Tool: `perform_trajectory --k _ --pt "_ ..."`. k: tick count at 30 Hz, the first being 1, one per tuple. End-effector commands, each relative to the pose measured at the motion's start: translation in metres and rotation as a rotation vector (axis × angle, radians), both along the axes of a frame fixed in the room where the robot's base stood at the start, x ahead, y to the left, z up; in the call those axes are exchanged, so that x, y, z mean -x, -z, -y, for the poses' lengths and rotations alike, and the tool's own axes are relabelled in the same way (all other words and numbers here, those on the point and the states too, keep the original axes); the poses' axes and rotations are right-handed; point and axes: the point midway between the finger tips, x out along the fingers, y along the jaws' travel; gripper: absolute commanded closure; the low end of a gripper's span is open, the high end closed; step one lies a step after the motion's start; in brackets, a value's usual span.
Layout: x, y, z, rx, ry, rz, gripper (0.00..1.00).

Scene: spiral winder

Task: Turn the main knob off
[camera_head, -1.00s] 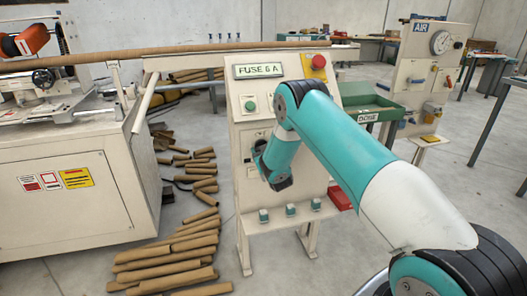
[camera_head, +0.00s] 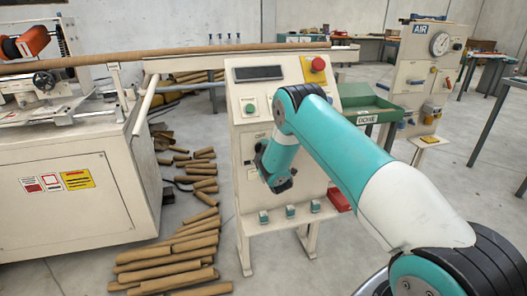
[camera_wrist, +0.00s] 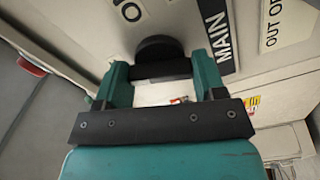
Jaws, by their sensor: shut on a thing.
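The control panel (camera_head: 239,131) stands in front of me. Its display (camera_head: 259,73) is dark. In the wrist view the black main knob (camera_wrist: 160,50) sits between the fingertips of my gripper (camera_wrist: 161,72), beside the black "MAIN" label (camera_wrist: 221,38). My gripper is shut on the knob.
The panel carries a red emergency button (camera_head: 318,65) and a green button (camera_head: 249,108). A green tray (camera_head: 372,107) stands to the right. Cardboard tubes (camera_head: 165,262) lie on the floor at the left. The air panel (camera_head: 416,75) stands behind.

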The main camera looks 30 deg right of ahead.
Motion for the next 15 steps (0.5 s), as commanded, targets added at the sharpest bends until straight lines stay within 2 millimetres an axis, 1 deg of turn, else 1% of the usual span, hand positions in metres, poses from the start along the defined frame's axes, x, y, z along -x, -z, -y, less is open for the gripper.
perform_trajectory --k 6,15 --pt "-0.0009 -0.0023 -0.0011 0.157 -0.002 -0.041 0.6" --pt "-0.001 -0.0016 -0.0013 0.289 -0.002 -0.079 0.6"
